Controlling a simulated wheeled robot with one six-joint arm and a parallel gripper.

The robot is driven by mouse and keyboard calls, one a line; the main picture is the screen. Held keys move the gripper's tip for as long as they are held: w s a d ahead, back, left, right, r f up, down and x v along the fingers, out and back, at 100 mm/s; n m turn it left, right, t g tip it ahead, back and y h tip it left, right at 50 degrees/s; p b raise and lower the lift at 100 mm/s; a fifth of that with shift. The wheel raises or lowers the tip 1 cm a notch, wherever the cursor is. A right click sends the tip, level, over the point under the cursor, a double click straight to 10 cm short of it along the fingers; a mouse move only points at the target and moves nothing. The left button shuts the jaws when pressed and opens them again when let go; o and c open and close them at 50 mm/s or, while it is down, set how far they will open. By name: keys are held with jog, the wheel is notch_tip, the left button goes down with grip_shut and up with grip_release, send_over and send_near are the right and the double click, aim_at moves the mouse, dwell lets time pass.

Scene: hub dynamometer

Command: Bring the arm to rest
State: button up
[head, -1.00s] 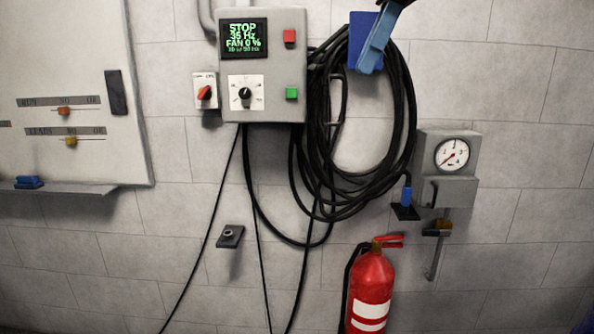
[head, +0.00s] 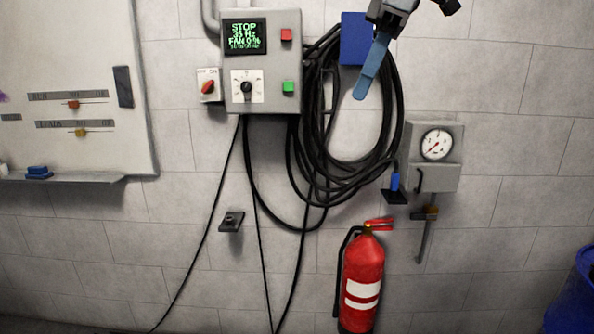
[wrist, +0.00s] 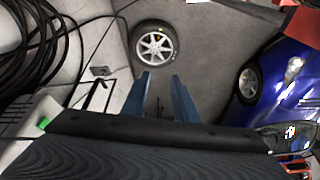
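My gripper (head: 361,92) hangs in at the top of the head view, in front of the coiled black cable and near the blue wall bracket. Only one blue finger shows clearly there, pointing down. In the wrist view both blue fingers of my gripper (wrist: 161,77) stand apart with nothing held between them. Grey floor lies beyond them, with a wheel with a tyre (wrist: 155,43) just past the tips.
A control box (head: 262,75) reads STOP, 35 Hz, FAN 0 %. The cable coil (head: 320,170), pressure gauge (head: 437,145), red extinguisher (head: 362,275) and blue barrel (head: 575,300) are on the right. The wrist view shows a blue car (wrist: 285,90) at right.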

jog(key=s+d+f+m+h+b, duration=0.15)
jog(key=f+m, duration=0.35)
jog(key=f, duration=0.9)
jog(key=s+d+f+m+h, duration=0.1)
jog(key=d+f+m, duration=0.25)
jog(key=f, duration=0.95)
jog(key=s+f+m+h, duration=0.1)
jog(key=s+f+m, duration=0.2)
jog(key=s+f, duration=0.3)
jog(key=s+d+f+m+t+b, duration=0.1)
jog(key=s+f+m, duration=0.2)
jog(key=s+f, duration=0.3)
notch_tip(320, 180, down, 5)
jog(key=shift+d+f+m+h, duration=0.2)
jog(key=shift+d+m+h, duration=0.1)
jog(key=shift+m+h, duration=0.05)
